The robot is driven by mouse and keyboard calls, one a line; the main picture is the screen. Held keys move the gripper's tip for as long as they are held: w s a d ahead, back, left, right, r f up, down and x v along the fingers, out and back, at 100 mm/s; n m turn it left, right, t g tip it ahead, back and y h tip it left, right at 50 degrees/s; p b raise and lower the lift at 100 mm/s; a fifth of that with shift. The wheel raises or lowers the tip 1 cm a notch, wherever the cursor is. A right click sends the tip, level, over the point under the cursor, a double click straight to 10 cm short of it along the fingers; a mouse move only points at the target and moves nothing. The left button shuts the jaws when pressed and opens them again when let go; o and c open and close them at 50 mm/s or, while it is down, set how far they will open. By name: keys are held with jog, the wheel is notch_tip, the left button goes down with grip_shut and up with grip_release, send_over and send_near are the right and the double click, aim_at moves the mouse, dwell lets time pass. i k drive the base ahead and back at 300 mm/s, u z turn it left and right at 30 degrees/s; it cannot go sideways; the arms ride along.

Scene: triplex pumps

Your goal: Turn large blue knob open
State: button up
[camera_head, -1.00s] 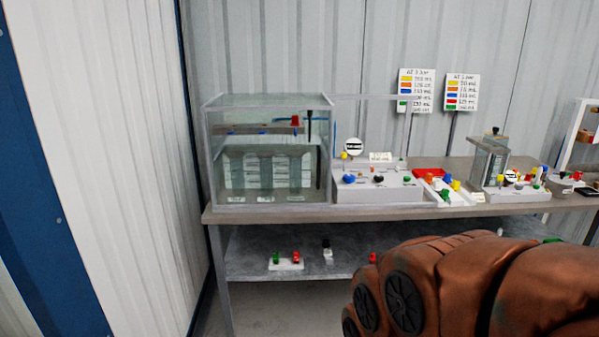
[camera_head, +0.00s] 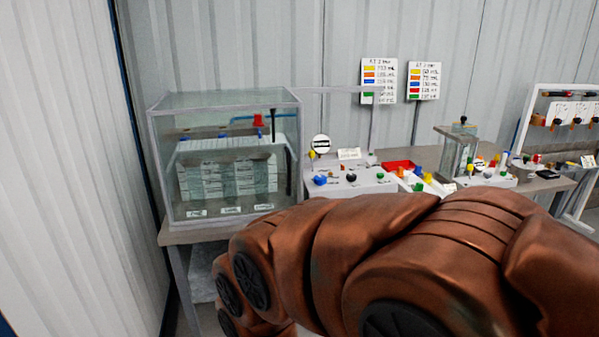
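A blue knob (camera_head: 320,181) sits on the front left of a light grey control panel (camera_head: 345,187) on the bench, just right of the glass tank. It is the largest blue knob I can make out there. A black knob (camera_head: 351,177) and a green knob (camera_head: 380,175) are to its right on the same panel. My copper-coloured arm crosses the lower middle and right of the view, in front of the bench. My gripper is not in view. The arm hides the bench's front edge below the panel.
A glass tank (camera_head: 225,112) stands on the left of the bench (camera_head: 185,236). A red tray (camera_head: 398,166), smaller coloured knobs and a small clear tank (camera_head: 459,153) stand to the right. Two colour charts (camera_head: 378,80) rise behind. A corrugated wall (camera_head: 60,170) closes the left side.

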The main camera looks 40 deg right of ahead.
aim_at(319, 178)
jog(key=z, duration=0.4)
jog(key=i, duration=0.65)
jog(key=z, duration=0.95)
jog(key=i, duration=0.25)
jog(key=z, duration=0.25)
